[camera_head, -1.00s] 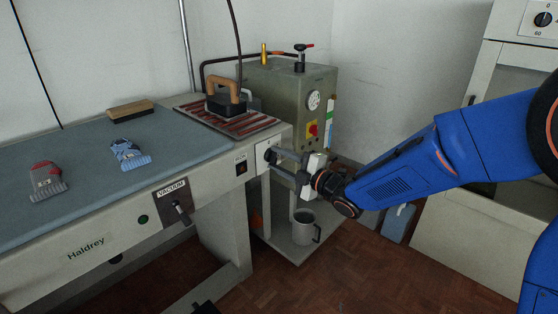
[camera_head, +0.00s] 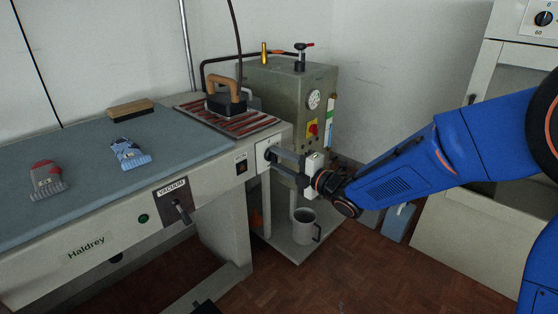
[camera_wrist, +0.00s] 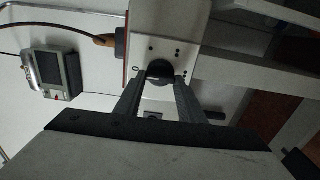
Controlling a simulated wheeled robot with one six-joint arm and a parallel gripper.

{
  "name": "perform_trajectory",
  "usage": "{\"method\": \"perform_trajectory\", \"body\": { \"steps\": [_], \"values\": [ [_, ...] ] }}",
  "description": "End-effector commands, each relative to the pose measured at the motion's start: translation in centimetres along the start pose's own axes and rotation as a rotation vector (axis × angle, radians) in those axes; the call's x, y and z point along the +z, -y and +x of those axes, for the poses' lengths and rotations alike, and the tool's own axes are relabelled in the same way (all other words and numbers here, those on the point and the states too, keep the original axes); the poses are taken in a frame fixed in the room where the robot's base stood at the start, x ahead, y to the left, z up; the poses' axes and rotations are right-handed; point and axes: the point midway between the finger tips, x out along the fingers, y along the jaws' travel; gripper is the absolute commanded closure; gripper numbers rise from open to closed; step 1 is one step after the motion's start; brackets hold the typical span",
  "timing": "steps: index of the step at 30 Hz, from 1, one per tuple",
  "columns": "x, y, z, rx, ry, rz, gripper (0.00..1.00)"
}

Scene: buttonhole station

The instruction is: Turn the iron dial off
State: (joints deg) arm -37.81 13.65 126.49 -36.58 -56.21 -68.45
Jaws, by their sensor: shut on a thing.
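The iron dial is a small dark round knob on a pale panel at the right end of the ironing table; it shows in the wrist view (camera_wrist: 160,69). A 0 mark and groups of dots surround it. My gripper (camera_head: 273,155) reaches the panel from the right, and its fingers are shut on the dial. In the wrist view my gripper (camera_wrist: 161,82) has one dark finger on each side of the knob. The fingers mostly hide the dial in the head view, and I cannot tell which mark it points to.
The iron (camera_head: 225,100) stands on a striped rest (camera_head: 240,124) above the panel. A grey-green boiler (camera_head: 290,85) stands behind. A mug (camera_head: 305,226) is on the low shelf beneath my gripper. The VACUUM lever (camera_head: 181,211) is to the left.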

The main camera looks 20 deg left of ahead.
Motion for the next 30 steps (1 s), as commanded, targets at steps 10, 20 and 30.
{"method": "perform_trajectory", "body": {
  "steps": [10, 20, 30],
  "values": [
    [0.0, 0.1, 0.0, -0.002, -0.001, 0.001, 0.46],
    [0.0, 0.1, -1.9, -0.002, 0.001, 0.001, 0.46],
    [0.0, 0.0, -8.6, -0.002, 0.002, 0.000, 0.46]
  ]
}}
